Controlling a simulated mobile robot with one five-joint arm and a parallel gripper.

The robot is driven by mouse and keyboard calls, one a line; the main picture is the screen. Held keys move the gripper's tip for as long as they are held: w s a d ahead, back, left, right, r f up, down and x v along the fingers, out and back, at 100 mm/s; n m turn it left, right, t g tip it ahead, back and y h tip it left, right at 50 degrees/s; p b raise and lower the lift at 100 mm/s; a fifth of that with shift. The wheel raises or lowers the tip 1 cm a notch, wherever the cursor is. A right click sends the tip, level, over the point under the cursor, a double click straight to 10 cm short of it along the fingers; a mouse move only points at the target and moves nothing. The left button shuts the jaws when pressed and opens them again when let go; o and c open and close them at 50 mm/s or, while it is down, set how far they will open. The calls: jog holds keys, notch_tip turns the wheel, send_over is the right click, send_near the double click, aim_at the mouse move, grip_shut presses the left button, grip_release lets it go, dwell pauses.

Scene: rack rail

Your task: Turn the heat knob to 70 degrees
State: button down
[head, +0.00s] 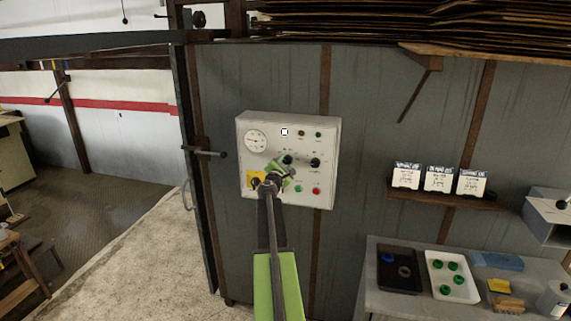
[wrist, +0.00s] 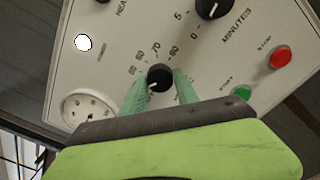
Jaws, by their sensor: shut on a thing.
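The grey-white control panel (head: 302,190) is mounted on the grey wall in the head view. The black knob (wrist: 160,77) with a degree scale around it is between the two green fingers of my gripper (wrist: 160,88), which is shut on it. A "70" is legible on the scale above the knob in the wrist view. A small pale mark shows on the knob's lower left; its exact reading cannot be told. In the head view my gripper (head: 282,167) is at the panel's middle and the knob (head: 287,159) is partly hidden.
A red button (wrist: 281,57), a green button (wrist: 243,92) and a round gauge (wrist: 88,108) are also on the panel. A bench with trays (head: 452,276) and a small shelf (head: 445,201) stand at the right.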

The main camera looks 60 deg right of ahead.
jog(key=m, duration=0.5)
jog(key=shift+m, duration=0.3)
jog(key=m, duration=0.5)
jog(key=shift+a, duration=0.1)
jog(key=m, duration=0.5)
jog(key=shift+m, duration=2.6)
jog(key=c, duration=0.9)
grip_release()
